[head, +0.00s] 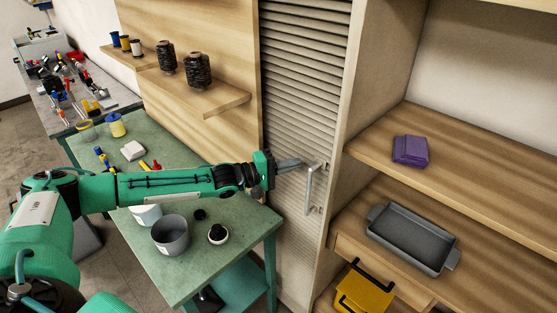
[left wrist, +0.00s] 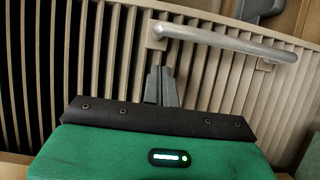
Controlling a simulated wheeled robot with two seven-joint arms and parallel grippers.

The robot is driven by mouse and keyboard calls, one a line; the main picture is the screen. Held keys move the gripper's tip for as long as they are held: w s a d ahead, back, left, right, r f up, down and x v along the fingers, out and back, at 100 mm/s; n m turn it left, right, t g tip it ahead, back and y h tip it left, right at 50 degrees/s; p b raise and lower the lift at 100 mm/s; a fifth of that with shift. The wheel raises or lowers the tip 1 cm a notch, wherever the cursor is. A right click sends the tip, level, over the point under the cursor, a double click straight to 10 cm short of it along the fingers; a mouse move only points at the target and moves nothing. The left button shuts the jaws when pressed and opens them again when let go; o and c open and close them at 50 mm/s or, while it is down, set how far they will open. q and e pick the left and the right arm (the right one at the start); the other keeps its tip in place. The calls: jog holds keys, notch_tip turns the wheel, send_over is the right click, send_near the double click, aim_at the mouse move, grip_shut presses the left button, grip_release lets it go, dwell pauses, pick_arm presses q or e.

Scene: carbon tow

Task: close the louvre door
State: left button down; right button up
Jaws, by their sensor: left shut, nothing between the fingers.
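The louvre door (head: 300,95) is a tall grey slatted panel in the middle of the head view, beside a wooden cabinet. It looks flush or nearly flush with the cabinet front; I cannot tell whether a gap is left. Its bar handle (head: 310,190) is on its right side, and it also shows in the left wrist view (left wrist: 225,42). My left gripper (head: 300,162) is shut and empty, its fingertips at the slats just left of the handle's upper end. In the left wrist view the shut fingers (left wrist: 162,85) point at the slats below the handle. My right gripper is out of view.
Open shelves on the right hold a purple folded cloth (head: 410,150), a grey tray (head: 412,238) and a yellow bin (head: 363,292). A green table (head: 190,290) on the left carries a grey pot (head: 171,235). A wooden shelf (head: 205,112) with thread spools is above it.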

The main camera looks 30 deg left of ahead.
pick_arm(q)
jog(key=shift+s+d+r+p, duration=0.1)
jog(key=shift+s+d+p, duration=0.15)
jog(key=shift+s+d, duration=0.25)
jog(key=shift+s+d+p, duration=0.25)
jog(key=shift+d, duration=0.35)
jog(key=shift+d, duration=0.1)
